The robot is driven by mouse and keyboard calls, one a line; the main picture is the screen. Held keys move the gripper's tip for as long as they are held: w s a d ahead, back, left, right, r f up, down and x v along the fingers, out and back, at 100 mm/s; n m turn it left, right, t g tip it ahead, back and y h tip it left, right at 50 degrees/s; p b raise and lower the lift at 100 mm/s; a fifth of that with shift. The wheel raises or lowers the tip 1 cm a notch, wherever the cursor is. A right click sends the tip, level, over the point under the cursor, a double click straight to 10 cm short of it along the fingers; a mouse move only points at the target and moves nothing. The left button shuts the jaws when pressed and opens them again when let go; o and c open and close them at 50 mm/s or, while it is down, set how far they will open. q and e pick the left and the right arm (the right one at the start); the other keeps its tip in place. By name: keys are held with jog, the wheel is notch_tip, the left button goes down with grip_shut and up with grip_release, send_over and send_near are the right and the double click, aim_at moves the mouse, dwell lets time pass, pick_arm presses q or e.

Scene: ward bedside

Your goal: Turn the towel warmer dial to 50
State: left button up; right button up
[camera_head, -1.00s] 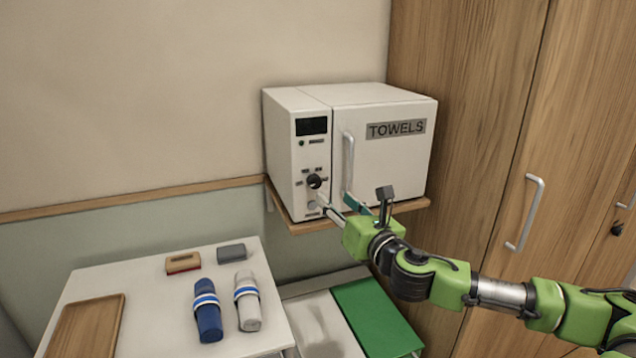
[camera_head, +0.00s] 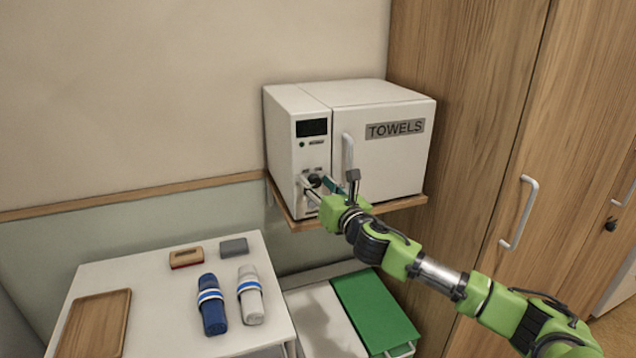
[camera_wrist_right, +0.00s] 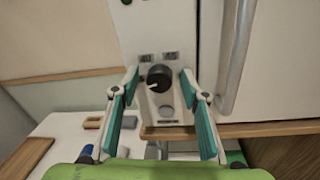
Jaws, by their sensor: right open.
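The white towel warmer (camera_head: 380,155) sits on a wooden wall shelf, with a dark display (camera_head: 311,127) at the top of its control panel. Its black dial (camera_head: 315,181) is partly hidden by my gripper in the head view. My left gripper is not in view.
The warmer's door handle (camera_head: 347,155) is close to the right of my gripper. The shelf edge (camera_head: 405,206) is just below. A white table (camera_head: 180,262) at lower left holds a tray (camera_head: 95,322), two rolled towels and small blocks. A wooden cabinet (camera_head: 480,120) stands right.

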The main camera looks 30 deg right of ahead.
jog(key=c, duration=1.1)
